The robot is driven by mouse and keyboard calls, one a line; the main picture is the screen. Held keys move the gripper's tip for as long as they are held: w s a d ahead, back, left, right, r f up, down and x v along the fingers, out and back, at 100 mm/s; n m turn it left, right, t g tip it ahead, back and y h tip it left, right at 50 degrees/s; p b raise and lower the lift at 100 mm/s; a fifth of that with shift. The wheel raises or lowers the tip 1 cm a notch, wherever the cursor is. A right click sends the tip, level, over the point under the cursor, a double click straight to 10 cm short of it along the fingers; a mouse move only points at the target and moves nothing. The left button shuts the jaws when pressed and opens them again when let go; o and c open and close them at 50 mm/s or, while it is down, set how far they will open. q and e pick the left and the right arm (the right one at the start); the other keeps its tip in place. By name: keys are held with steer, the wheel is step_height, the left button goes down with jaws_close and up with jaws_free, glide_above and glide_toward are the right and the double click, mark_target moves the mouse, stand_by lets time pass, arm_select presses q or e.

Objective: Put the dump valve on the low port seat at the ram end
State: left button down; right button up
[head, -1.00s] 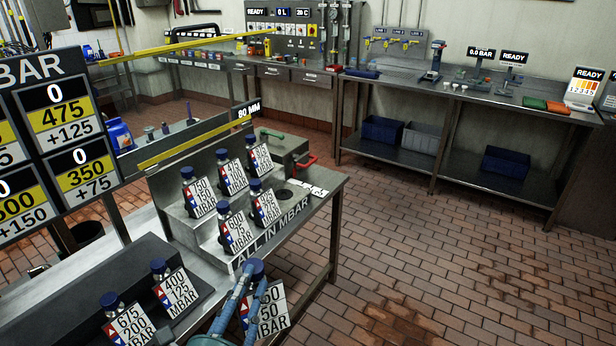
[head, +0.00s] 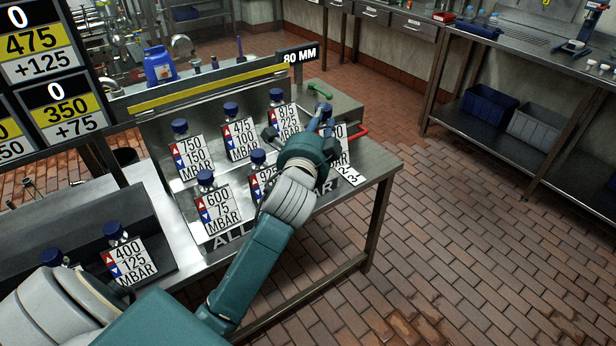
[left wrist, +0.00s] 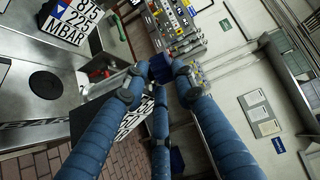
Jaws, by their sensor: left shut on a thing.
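My left gripper (head: 312,130) is shut on a valve with a dark blue cap (head: 324,110) and a white card (head: 340,148), at the right end of the stepped metal stand. The card is mostly covered by my gripper; I cannot read enough to name the valve. In the left wrist view the fingers (left wrist: 157,88) close around the blue cap (left wrist: 160,68), with the card (left wrist: 135,118) below. An empty round dark port seat (left wrist: 45,86) lies on the stand's lower step, left of the held valve and apart from it. My arm hides it in the head view. My right gripper is not in view.
Several carded valves stand close by: 875/225 (head: 286,119), 475/125 (head: 241,136), 750/150 (head: 190,157), 600/75 (head: 215,208) and a partly hidden 925 (head: 262,180). A red handle (head: 355,132) and green handle (head: 318,89) are at the right end. The floor to the right is clear.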

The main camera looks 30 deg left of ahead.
arm_select(q)
steer(key=w+a+r+n+g+y+b, duration=0.1)
steer(key=w+a+r+n+y+b, duration=0.1)
steer(key=w+a+r, duration=0.5)
step_height(320, 180, down, 20)
steer(key=s+a+b, duration=0.1)
steer(key=s, duration=0.1)
steer(key=shift+f, duration=0.2)
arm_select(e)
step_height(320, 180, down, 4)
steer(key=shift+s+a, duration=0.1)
arm_select(q)
steer(key=shift+a, duration=0.1)
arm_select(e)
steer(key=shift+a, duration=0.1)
arm_select(q)
steer(key=c, duration=1.4)
jaws_free()
steer(key=shift+f, duration=0.2)
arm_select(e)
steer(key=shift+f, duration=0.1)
